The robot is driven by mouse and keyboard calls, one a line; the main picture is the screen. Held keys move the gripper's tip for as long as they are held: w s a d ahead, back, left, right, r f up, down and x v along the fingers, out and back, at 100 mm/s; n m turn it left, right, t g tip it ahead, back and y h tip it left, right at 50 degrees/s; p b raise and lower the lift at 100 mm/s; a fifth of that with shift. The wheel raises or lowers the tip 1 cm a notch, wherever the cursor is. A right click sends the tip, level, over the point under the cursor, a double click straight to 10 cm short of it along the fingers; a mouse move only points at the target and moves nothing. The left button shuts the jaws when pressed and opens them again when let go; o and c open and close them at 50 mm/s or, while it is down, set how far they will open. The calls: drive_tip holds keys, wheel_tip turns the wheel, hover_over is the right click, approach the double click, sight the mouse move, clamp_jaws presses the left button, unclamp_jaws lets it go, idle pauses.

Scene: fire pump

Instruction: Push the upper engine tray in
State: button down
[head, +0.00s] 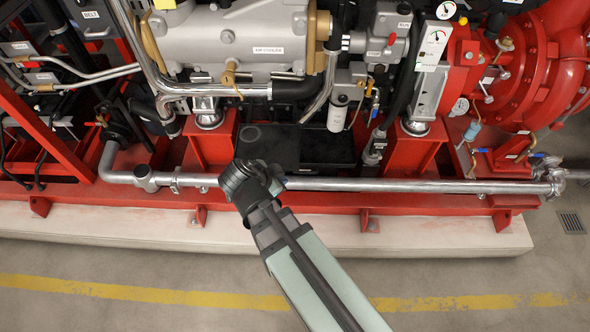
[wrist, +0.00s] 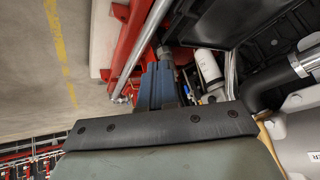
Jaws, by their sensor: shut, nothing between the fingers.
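The black engine tray (head: 318,148) shows in the head view below the grey engine, between two red mounts and behind the long metal pipe. I cannot tell from this view whether a second tray lies below it or how far out it stands. The dark end of my arm is in front of the tray's left part. My gripper (wrist: 157,88) shows in the wrist view with its blue-grey fingers together and nothing between them. In the head view its fingertips are hidden by my wrist. A dark surface fills the wrist view's upper middle; I cannot tell if it is the tray.
The metal pipe (head: 400,186) runs across the front of the red base frame, close to my wrist. A white filter (head: 338,113) hangs right of the tray's middle, with hoses around it. The engine (head: 235,40) is above. The floor in front is clear, with a yellow line.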

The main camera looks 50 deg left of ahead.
sight(299, 136)
drive_tip(key=shift+w+a+f+m, duration=0.55)
drive_tip(key=shift+w+f+m, duration=0.4)
drive_tip(key=shift+w+f, duration=0.45)
drive_tip(key=shift+w+a+f+m, duration=0.6)
drive_tip(key=shift+w+f+m, duration=0.3)
drive_tip(key=shift+w+f, duration=0.5)
drive_tip(key=shift+w+a+f+m, duration=0.55)
drive_tip(key=shift+w+f+m, duration=0.5)
drive_tip(key=shift+w, duration=0.6)
drive_tip(key=shift+f, duration=0.1)
drive_tip(key=w+a, duration=0.9)
drive_tip(key=shift+w+a, duration=0.55)
drive_tip(key=shift+w, duration=0.05)
